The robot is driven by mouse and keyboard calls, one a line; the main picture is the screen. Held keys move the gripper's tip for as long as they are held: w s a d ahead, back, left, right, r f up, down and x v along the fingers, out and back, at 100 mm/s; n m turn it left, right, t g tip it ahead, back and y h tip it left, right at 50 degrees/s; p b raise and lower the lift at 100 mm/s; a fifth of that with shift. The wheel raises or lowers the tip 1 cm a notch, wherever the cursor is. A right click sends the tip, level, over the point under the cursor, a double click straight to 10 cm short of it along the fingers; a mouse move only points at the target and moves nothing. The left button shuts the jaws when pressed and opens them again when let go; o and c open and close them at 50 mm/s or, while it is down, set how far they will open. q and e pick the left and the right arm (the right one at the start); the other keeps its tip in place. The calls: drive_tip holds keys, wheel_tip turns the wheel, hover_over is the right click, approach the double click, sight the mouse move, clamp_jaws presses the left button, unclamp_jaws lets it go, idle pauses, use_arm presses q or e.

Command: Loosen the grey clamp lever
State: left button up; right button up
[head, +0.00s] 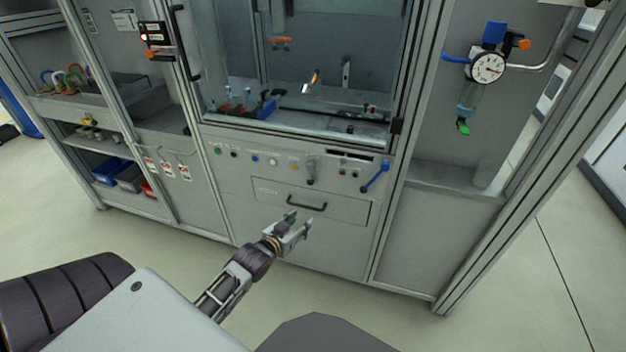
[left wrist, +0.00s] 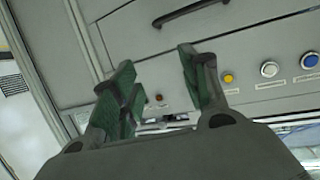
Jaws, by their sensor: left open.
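The grey clamp lever (head: 311,171) hangs from the front control panel in the head view, between a yellow button and small dark and red buttons. In the left wrist view I cannot make it out; a finger covers the panel beside the yellow button. My left gripper (head: 300,220) is open and empty, in front of the cabinet and lower in the picture than the lever, near the drawer handle. Its two green-padded fingers also show in the left wrist view (left wrist: 160,85), apart with nothing between them. My right gripper is not in view.
A blue lever (head: 376,176) sits on the panel to the right. A drawer with a dark handle (head: 306,203) lies below the panel. Yellow (left wrist: 228,78), white (left wrist: 269,69) and blue (left wrist: 309,60) buttons line the panel. A dial gauge (head: 488,67) is at upper right.

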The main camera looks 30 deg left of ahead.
use_arm(q)
drive_tip(key=w+a+r+t, duration=0.1)
drive_tip(key=a+r+t, duration=0.2)
drive_tip(key=a+r, duration=0.2)
drive_tip(key=shift+w+a+t, duration=0.2)
drive_tip(key=shift+w+t, duration=0.15)
drive_tip(key=shift+t, duration=0.05)
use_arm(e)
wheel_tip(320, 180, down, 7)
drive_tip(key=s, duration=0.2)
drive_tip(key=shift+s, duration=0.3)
use_arm(q)
drive_tip(key=shift+w+f, duration=0.1)
drive_tip(key=shift+w, duration=0.05)
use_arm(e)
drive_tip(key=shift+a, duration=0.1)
use_arm(q)
drive_tip(key=b, duration=0.1)
approach(310, 177)
drive_tip(key=shift+w, duration=1.3)
drive_tip(key=shift+w+a+f+b, duration=0.1)
drive_tip(key=shift+w+b, duration=0.35)
drive_tip(key=shift+w, duration=2.5)
drive_tip(key=shift+w+b, duration=0.3)
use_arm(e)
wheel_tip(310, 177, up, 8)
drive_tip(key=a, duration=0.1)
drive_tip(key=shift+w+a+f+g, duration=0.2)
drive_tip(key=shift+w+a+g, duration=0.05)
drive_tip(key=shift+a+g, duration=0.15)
